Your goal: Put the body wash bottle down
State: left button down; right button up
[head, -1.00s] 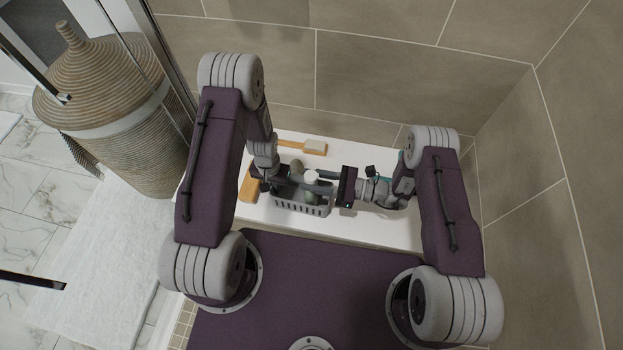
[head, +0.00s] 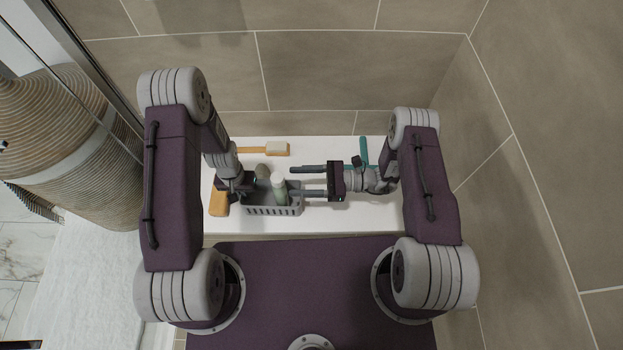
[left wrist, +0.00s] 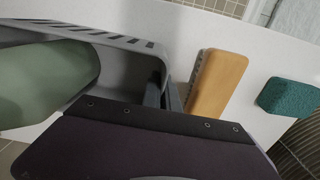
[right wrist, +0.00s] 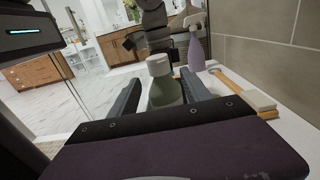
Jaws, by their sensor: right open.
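The green body wash bottle (head: 280,190) with a white cap stands in the grey caddy (head: 273,211) on the white ledge. In the right wrist view the bottle (right wrist: 165,91) shows ahead, between the fingers' lines but apart from them. My right gripper (head: 301,181) is open and empty, to the right of the bottle. My left gripper (head: 246,186) is at the caddy's left end; in the left wrist view its fingers (left wrist: 164,98) close on the caddy's end wall. The left wrist view also shows a green bottle (left wrist: 40,85) inside the caddy. The bottle's base is hidden.
An orange-tan block (head: 218,202) lies left of the caddy. A wooden brush (head: 268,150) lies behind it, and a teal item (head: 364,152) is at the back right. A lavender bottle (right wrist: 196,47) shows in the right wrist view.

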jog(key=d, duration=0.6)
jog(key=shift+s, duration=0.15)
jog(key=s+d+r+n+g+h, duration=0.4)
jog(key=s+r+n+g+h, duration=0.15)
jog(key=s+n+h, duration=0.4)
jog(key=w+d+r+n+t+h, duration=0.1)
jog(key=d+r+n+t+h, duration=0.5)
jog(key=d+n+h, duration=0.2)
jog(key=shift+w+d+r, duration=0.15)
jog(key=shift+w+d, duration=0.25)
jog(key=shift+d, duration=0.25)
